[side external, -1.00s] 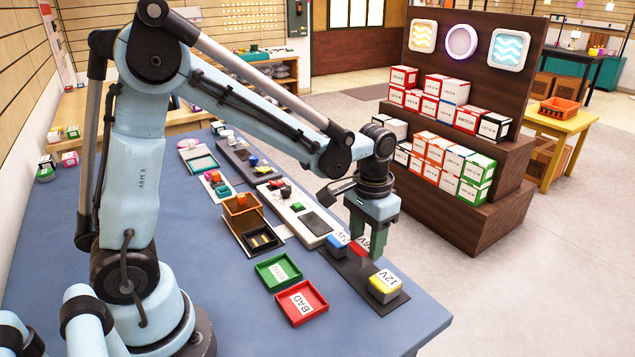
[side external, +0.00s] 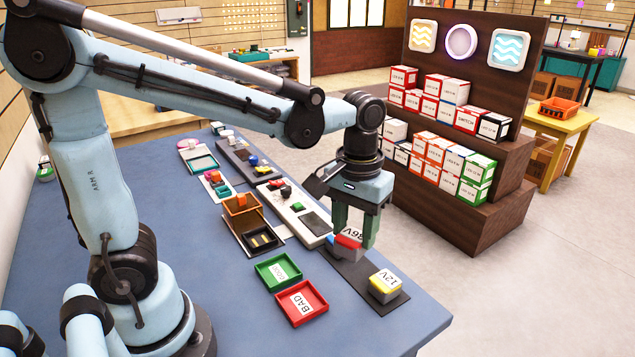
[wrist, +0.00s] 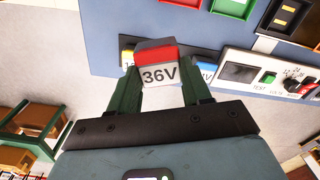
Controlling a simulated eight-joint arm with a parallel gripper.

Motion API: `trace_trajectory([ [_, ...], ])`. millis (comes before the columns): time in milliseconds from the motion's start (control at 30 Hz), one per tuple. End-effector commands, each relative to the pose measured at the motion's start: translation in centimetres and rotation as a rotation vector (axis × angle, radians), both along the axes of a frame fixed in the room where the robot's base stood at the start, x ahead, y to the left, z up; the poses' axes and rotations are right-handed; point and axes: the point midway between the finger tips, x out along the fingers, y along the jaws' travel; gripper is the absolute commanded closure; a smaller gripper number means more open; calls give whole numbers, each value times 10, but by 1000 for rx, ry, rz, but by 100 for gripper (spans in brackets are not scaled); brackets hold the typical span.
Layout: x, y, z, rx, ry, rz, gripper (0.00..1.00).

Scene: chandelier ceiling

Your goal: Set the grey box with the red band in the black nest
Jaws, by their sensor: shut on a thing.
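The grey box with the red band (side external: 348,241), labelled 36V, is between the fingers of my gripper (side external: 353,237). In the wrist view the box (wrist: 158,74) shows its label, with a finger of my gripper (wrist: 161,80) on each side. It appears held above the dark mat. A black recess, likely the black nest (side external: 317,223), sits in the near end of the white test panel, left of and beyond the box. The recess also shows in the wrist view (wrist: 237,72), to the right of the box, and looks empty.
A blue-banded box (side external: 332,242) is close behind the held box, partly hidden. A yellow-banded 12V box (side external: 385,286) stands on the dark mat (side external: 352,270). Green (side external: 278,272) and red (side external: 302,302) trays lie to the left.

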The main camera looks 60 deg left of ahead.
Motion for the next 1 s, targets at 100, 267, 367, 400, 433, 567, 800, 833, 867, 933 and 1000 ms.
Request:
trace_trajectory([
  [100, -1, 47, -5, 0, 0, 216, 83],
  [267, -12, 103, -11, 0, -1, 490, 83],
  [367, -24, 136, -15, 0, -1, 661, 83],
  [400, -29, 149, -17, 0, -1, 729, 83],
  [433, -34, 158, -18, 0, -1, 779, 83],
  [567, -53, 191, -22, 0, -2, 971, 83],
  [800, -79, 223, -27, 0, -2, 1183, 83],
  [833, -80, 225, -27, 0, -2, 1195, 83],
  [867, -81, 226, -27, 0, -2, 1204, 83],
  [933, -83, 228, -29, 0, -2, 1217, 83],
  [1000, -83, 229, -32, 0, -2, 1221, 83],
])
